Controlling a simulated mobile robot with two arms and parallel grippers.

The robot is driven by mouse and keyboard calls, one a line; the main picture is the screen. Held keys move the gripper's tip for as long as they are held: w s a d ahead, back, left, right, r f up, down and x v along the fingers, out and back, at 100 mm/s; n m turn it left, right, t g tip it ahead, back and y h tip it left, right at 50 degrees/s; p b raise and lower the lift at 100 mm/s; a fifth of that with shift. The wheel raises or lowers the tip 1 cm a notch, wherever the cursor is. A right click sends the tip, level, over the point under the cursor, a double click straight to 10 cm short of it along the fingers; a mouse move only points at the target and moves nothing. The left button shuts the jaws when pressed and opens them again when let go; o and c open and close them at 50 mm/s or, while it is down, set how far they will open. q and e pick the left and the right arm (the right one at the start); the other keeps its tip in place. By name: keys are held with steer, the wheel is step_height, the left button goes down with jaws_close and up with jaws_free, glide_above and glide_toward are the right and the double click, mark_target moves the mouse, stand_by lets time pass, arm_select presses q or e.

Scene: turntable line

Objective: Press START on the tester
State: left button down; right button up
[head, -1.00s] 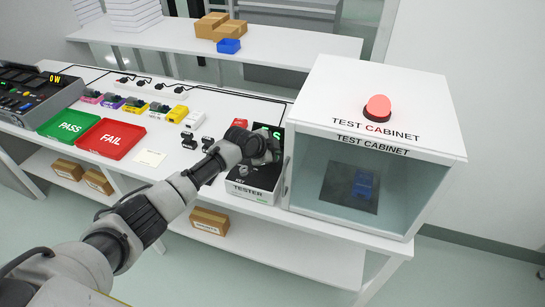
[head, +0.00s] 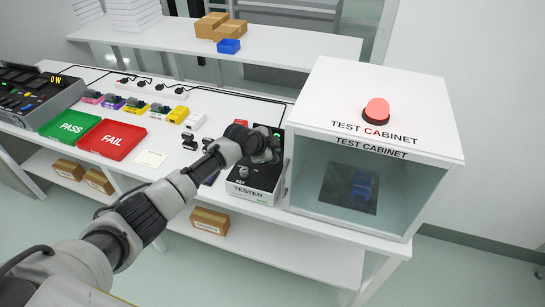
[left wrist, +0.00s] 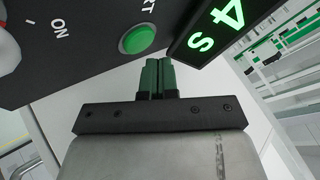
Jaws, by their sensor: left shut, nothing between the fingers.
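The tester (head: 243,190) is a box with a dark sloped top, standing left of the test cabinet. My left gripper (head: 272,155) is over the tester's upper part and hides much of its panel. In the left wrist view the shut, empty fingers (left wrist: 158,68) point at the panel. A round green button (left wrist: 138,38) lies just beyond the fingertips, a little left; I cannot tell whether they touch. Its label is cut off and ends in T. A dark display (left wrist: 215,25) with green characters is right of it. An "ON" mark (left wrist: 60,28) is at left. My right gripper is out of view.
The white test cabinet (head: 440,115) with a red dome lamp (head: 376,111) stands close on the right; a blue part (head: 363,185) is inside. Green PASS (head: 70,125) and red FAIL (head: 110,138) trays lie left. Small coloured parts line the bench behind.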

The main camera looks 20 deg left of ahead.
arm_select(q)
steer(key=shift+r+p, duration=2)
steer(key=shift+r, duration=0.6)
steer(key=shift+f, duration=0.1)
